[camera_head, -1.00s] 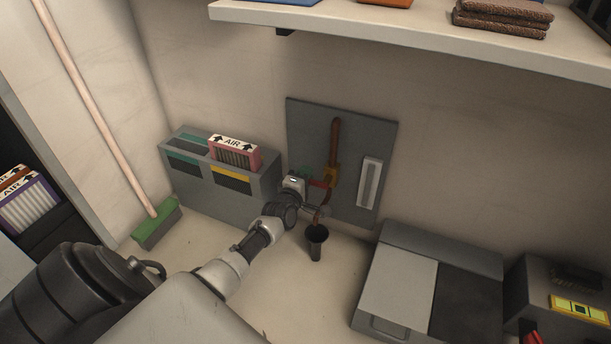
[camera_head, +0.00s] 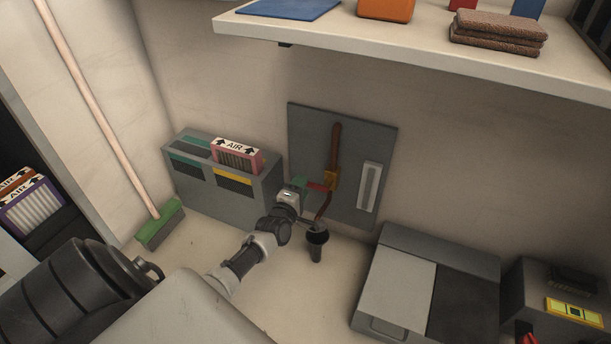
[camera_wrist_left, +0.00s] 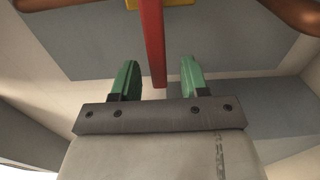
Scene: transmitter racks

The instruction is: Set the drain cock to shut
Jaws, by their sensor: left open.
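The drain cock has a brass body (camera_head: 331,181) on a copper pipe (camera_head: 335,150) against a grey wall panel (camera_head: 307,130). Its red lever (camera_head: 317,186) sticks out to the left of the body, across the pipe's line. My left gripper (camera_head: 302,184) is at the lever's free end. In the left wrist view the red lever (camera_wrist_left: 153,45) comes down between the two green fingertips of my left gripper (camera_wrist_left: 160,78), which is open. A gap shows on each side of the lever. My right gripper is not in view.
A dark cup-like drain (camera_head: 316,240) stands under the pipe's lower end. A grey filter box (camera_head: 230,200) is left of the panel. A grey-lidded case (camera_head: 395,290) is at the lower right. A shelf (camera_head: 400,45) overhangs above. A green broom (camera_head: 160,225) leans left.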

